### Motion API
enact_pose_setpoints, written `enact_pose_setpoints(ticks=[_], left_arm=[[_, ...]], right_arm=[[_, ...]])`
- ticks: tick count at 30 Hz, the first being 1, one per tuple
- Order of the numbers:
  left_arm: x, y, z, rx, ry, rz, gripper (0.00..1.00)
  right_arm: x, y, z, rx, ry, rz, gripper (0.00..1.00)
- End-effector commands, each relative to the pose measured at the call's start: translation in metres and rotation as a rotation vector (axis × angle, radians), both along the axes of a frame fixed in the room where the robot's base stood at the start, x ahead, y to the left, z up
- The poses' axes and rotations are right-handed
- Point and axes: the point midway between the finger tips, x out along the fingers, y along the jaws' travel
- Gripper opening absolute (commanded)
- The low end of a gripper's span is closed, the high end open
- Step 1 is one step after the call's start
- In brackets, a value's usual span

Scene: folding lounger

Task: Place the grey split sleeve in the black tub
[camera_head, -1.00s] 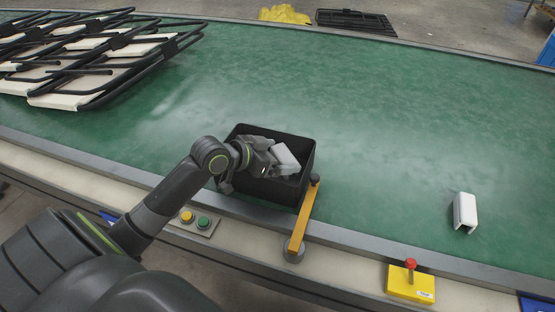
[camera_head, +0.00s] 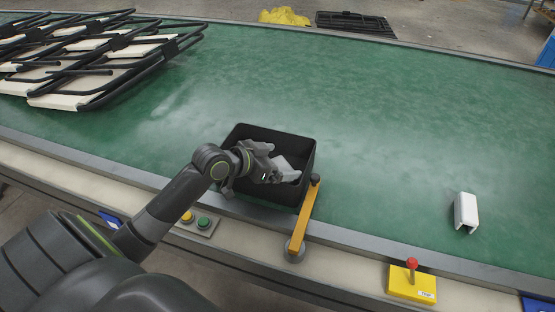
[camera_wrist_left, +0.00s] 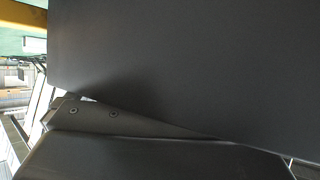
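The black tub (camera_head: 240,132) stands open on the near side of the green belt. My left gripper (camera_head: 276,174) reaches into it from the left, pointing down to the right. The light grey split sleeve (camera_head: 288,167) shows at its fingertips, inside the tub's outline and tilted. The fingers are partly hidden by the wrist and the sleeve, so I cannot tell whether they still grip it. The left wrist view is mostly filled by a dark surface very close to the camera; it shows neither sleeve nor fingertips. My right gripper is not in view.
A white channel-shaped piece (camera_head: 466,212) lies on the belt at right. An orange bar (camera_head: 304,222) stands beside the tub. A yellow box with a red knob (camera_head: 411,282) sits on the front rail. Stacked lounger frames (camera_head: 95,60) lie far left. The belt's middle is clear.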

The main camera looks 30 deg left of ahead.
Motion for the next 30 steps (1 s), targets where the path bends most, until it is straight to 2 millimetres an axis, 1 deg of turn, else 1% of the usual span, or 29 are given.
enact_pose_setpoints(ticks=[1, 3, 5, 8, 10, 17, 24, 30], left_arm=[[-0.003, 0.002, -0.011, 0.003, 0.024, 0.004, 1.0], [-0.003, 0.002, -0.011, 0.004, 0.026, 0.005, 1.0], [-0.003, 0.002, -0.008, 0.004, 0.026, 0.005, 1.0], [-0.003, 0.002, 0.004, 0.005, 0.024, 0.004, 1.0], [-0.01, 0.007, 0.006, 0.008, 0.024, 0.006, 1.0], [-0.04, 0.019, 0.027, 0.011, 0.018, 0.004, 1.0], [-0.068, 0.031, 0.046, 0.01, 0.015, 0.003, 1.0], [-0.087, 0.039, 0.057, 0.008, 0.015, 0.005, 1.0]], right_arm=[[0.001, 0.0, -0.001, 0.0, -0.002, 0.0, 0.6], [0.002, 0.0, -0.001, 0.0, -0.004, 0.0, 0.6], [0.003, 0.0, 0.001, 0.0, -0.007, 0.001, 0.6], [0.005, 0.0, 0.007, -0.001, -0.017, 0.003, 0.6], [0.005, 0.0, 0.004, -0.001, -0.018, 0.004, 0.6], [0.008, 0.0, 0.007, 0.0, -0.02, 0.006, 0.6], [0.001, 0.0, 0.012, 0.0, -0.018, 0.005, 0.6], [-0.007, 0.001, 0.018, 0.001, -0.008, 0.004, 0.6]])
